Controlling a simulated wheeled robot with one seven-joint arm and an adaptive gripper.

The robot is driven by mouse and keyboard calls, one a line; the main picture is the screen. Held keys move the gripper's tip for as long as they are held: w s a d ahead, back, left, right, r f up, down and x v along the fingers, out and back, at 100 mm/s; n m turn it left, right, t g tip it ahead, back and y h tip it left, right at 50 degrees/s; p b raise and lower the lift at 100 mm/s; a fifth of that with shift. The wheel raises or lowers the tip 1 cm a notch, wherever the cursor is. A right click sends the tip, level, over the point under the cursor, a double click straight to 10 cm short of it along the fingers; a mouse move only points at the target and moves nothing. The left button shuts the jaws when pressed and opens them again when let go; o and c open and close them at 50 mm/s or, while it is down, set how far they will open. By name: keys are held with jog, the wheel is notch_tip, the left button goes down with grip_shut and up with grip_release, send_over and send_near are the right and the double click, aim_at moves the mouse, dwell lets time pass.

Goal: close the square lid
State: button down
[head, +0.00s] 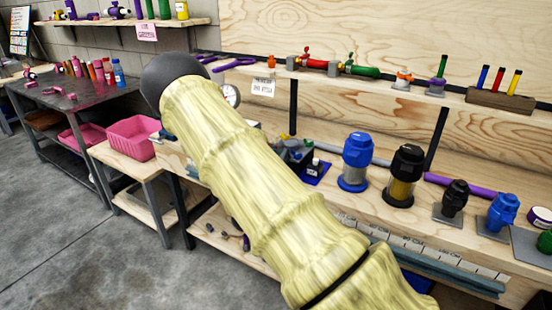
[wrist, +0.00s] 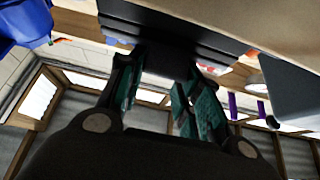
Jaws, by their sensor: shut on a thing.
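My gripper (wrist: 168,85) shows in the wrist view, with teal-padded fingers on both sides of a dark piece (wrist: 166,60). It is shut on this piece, which sits just under a wide black slab (wrist: 185,32). The piece may be part of the square lid, but I cannot tell. In the head view my sleeved arm crosses the middle and hides my gripper. A dark device (head: 297,152) shows partly beside the arm on the workbench, near a blue base (head: 316,172). No square lid shows clearly in the head view.
A blue-topped filter (head: 357,160) and a black-topped filter (head: 404,175) stand on the workbench (head: 345,197) right of my arm. Smaller black (head: 455,198) and blue (head: 502,212) units stand farther right. A pink bin (head: 131,137) sits on a low table at left.

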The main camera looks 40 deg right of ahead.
jog(key=shift+a+f, duration=0.1)
jog(key=shift+f, duration=0.15)
jog(key=c, duration=1)
grip_release()
jog(key=shift+r, duration=0.1)
jog(key=shift+o, duration=0.2)
jog(key=v, duration=1.2)
